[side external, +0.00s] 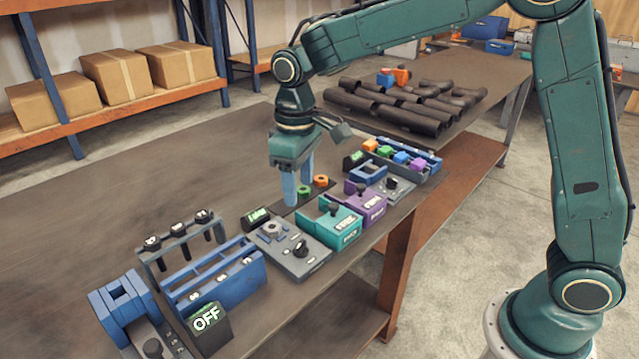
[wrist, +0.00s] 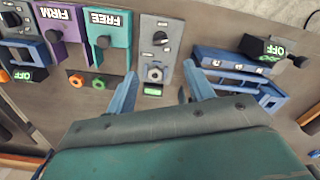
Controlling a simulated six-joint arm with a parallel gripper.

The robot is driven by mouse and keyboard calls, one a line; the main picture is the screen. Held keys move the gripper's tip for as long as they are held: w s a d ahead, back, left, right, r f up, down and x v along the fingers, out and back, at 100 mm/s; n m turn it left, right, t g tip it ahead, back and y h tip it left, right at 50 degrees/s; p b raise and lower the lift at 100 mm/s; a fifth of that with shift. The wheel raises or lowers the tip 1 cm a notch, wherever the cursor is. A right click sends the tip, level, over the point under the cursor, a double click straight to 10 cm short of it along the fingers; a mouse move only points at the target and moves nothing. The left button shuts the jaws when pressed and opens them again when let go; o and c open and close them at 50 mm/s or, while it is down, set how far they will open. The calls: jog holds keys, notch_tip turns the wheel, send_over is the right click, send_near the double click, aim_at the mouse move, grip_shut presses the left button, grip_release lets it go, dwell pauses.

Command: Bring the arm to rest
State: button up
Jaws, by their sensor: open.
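My gripper (side external: 299,190) hangs from the teal arm over the brown workbench (side external: 120,190), fingers pointing down. Its two blue fingers are apart with nothing between them. In the wrist view the gripper (wrist: 158,92) shows its fingers on either side of the grey panel's (wrist: 157,32) lower end. The exact height of the fingertips above the bench is hard to tell.
A teal FREE box (side external: 330,223) and a purple FIRM box (side external: 366,199) stand by the bench's front edge. A blue rack (side external: 215,278), a tool stand (side external: 182,240) and an OFF display (side external: 208,320) are nearer. Dark pipes (side external: 390,112) lie on the far table. The bench's left side is clear.

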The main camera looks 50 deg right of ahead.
jog(key=s+d+r+m+t, duration=0.2)
jog(key=s+d+r, duration=0.3)
jog(key=s, duration=0.4)
jog(key=s+d+r+m+t, duration=0.15)
jog(key=s+d+r, duration=0.3)
jog(key=s, duration=0.45)
jog(key=s+d+f+t, duration=0.1)
jog(key=s+t, duration=0.1)
jog(key=s, duration=0.5)
jog(key=shift+s+d+f+m, duration=0.2)
jog(key=shift+s+f+m, duration=0.1)
jog(key=shift+m, duration=0.15)
dwell(0.5)
